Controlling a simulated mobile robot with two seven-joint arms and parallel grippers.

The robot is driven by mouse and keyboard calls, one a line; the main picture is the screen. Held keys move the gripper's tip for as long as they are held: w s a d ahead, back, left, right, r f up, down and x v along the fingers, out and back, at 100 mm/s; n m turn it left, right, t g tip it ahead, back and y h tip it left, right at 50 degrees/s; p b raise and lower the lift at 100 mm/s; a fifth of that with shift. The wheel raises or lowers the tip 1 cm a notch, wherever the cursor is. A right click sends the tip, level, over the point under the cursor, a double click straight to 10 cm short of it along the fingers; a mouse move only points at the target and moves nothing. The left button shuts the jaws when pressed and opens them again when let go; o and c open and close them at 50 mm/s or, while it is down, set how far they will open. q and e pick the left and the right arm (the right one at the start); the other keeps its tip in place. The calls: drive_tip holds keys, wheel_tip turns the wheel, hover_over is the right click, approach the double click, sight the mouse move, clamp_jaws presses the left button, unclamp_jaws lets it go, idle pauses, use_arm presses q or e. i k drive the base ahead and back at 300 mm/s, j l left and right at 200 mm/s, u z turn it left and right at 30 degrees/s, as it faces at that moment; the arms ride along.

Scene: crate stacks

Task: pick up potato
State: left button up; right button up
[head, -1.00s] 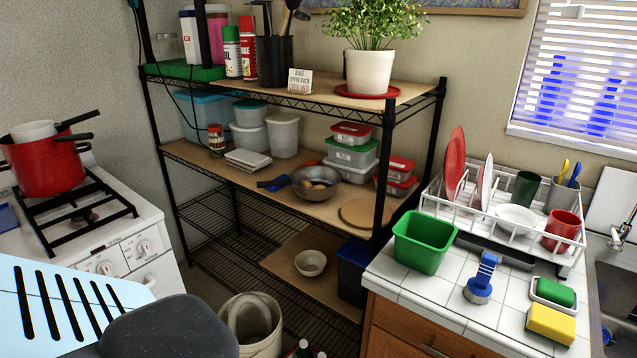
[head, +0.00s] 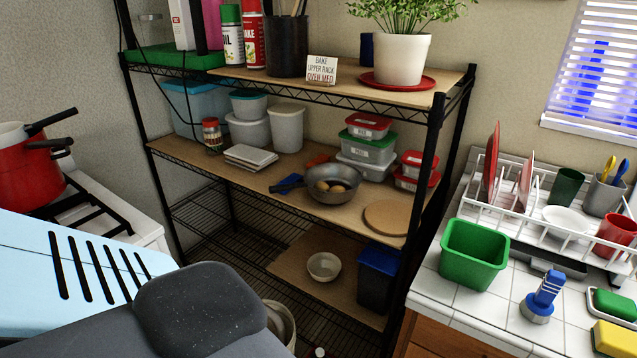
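Small brown potatoes (head: 331,187) lie inside a dark grey pan (head: 347,195) on the middle shelf of the black wire rack. I cannot tell the potatoes apart clearly at this size. Neither of my grippers shows in the head view. Part of my own body, light blue and dark grey, fills the lower left.
The middle shelf (head: 245,178) also holds white tubs, red- and green-lidded containers (head: 368,145) and a round board (head: 388,217). A shelf with a plant (head: 401,58) hangs above. A stove stands left, a tiled counter (head: 440,300) right.

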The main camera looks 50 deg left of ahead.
sight(324, 186)
drive_tip(key=j, duration=1.6)
